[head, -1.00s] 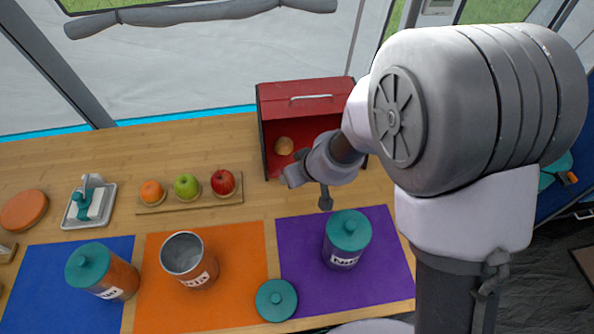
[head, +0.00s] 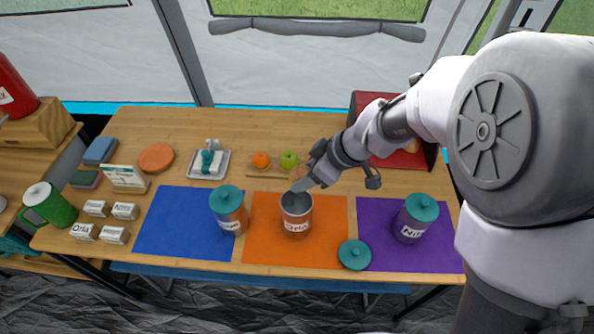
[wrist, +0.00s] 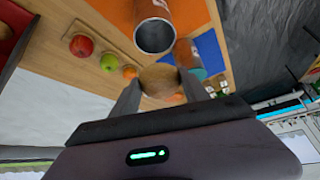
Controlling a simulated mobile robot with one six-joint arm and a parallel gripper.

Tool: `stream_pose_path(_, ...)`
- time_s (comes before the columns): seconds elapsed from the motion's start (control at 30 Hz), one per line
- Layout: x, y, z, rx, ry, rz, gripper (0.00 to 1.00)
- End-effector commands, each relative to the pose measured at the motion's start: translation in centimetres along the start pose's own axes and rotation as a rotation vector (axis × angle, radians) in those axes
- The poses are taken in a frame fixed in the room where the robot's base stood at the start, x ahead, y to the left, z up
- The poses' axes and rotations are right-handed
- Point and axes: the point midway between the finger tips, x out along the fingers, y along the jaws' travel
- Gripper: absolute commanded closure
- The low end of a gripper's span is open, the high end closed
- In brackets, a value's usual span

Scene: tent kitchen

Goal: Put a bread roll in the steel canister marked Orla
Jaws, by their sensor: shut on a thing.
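The steel canister marked Orla (head: 296,222) stands upright and open on the orange mat (head: 265,256). It also shows in the wrist view (wrist: 160,20), mouth open, beyond my fingers. My gripper (head: 303,182) is shut on a brown bread roll (wrist: 160,78), held between both fingertips. In the head view the roll (head: 299,175) shows above the canister's back rim, close to the mouth; I cannot tell whether they touch. A teal lid (head: 355,255) lies near the seam of the orange and purple mats.
Teal-lidded canisters stand to the left (head: 229,212) and to the right, on the purple mat (head: 416,218). A red bread box (head: 402,158) is behind my arm. A fruit tray (head: 265,173) is behind the canister. The blue mat's left part (head: 180,225) is clear.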

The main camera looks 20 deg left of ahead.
Motion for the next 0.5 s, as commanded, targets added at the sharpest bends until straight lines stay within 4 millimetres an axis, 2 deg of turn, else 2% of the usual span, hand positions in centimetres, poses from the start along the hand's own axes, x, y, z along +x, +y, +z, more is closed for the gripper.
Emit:
stream_pose_path(0.1,-0.1,-0.1,0.5,-0.013,0.0,-0.01,0.85)
stream_pose_path(0.3,2.7,-0.1,2.3,-0.013,0.0,-0.011,0.85)
stream_pose_path(0.5,4.4,-0.1,3.4,-0.014,0.0,-0.009,0.85)
